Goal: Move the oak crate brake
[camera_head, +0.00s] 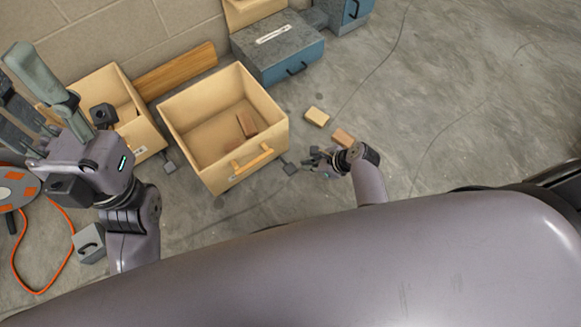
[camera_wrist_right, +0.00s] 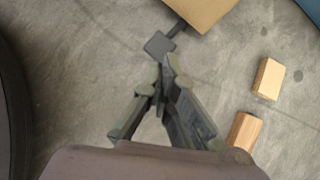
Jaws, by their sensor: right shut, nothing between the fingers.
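A pale wooden crate (camera_head: 270,105), open at the top with a wooden bar handle, stands on the concrete floor. A small dark grey pedal (camera_head: 289,168), which looks like its brake, sticks out at the near right corner. In the right wrist view, the pedal (camera_wrist_right: 159,45) joins the crate (camera_wrist_right: 205,10) by a short dark arm. My right gripper (camera_head: 318,160) is shut and empty, close to the pedal; its fingertips (camera_wrist_right: 165,68) appear just short of it, contact unclear. My left gripper (camera_head: 12,65) is raised at the far left, fingers apart and empty.
Another pale crate (camera_head: 148,133) stands left, with a similar grey pedal (camera_head: 168,166) beside it. Wooden blocks (camera_head: 317,116) (camera_head: 343,137) lie right of the large crate. A blue-grey toolbox (camera_head: 280,65) stands behind. An orange cable (camera_head: 20,285) lies lower left. Floor to the right is clear.

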